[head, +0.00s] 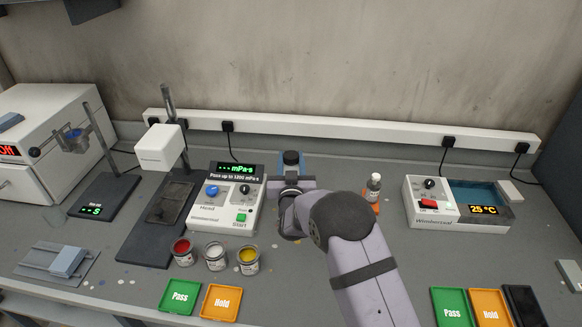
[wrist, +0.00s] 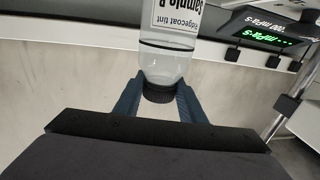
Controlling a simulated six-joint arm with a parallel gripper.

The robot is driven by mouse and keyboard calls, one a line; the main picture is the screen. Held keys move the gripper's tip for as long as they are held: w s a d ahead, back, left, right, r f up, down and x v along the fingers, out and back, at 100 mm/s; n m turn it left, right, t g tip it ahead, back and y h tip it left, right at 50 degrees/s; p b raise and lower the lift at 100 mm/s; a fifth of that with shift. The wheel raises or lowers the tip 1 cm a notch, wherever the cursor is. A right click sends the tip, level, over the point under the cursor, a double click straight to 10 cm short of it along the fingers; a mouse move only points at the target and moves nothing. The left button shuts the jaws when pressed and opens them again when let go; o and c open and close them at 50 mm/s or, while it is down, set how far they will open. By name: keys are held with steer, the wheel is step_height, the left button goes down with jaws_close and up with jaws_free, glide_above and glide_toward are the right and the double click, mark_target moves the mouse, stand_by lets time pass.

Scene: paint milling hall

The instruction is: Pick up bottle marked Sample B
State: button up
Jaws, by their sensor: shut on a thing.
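A clear bottle with a black cap and a white label reading Sample B (wrist: 165,62) is in the wrist view, which shows the scene upside down. My gripper (wrist: 160,98) is shut on it, with blue fingers on either side near the cap. In the head view my gripper (head: 291,160) is behind the viscometer's right side, near the back of the bench. The held bottle is hidden there by the gripper and arm. I cannot tell whether its base touches the bench.
A second bottle (head: 372,187) with orange contents stands right of my arm. The viscometer (head: 226,205) is close on the left, with several paint cans (head: 215,257) in front. A water bath (head: 440,203) stands right. Pass and Hold trays (head: 180,296) line the front.

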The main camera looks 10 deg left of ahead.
step_height(320, 180, up, 9)
steer(key=b, duration=0.2)
steer(key=shift+r+b, duration=0.15)
steer(key=shift+b, duration=0.15)
steer(key=shift+a, duration=0.1)
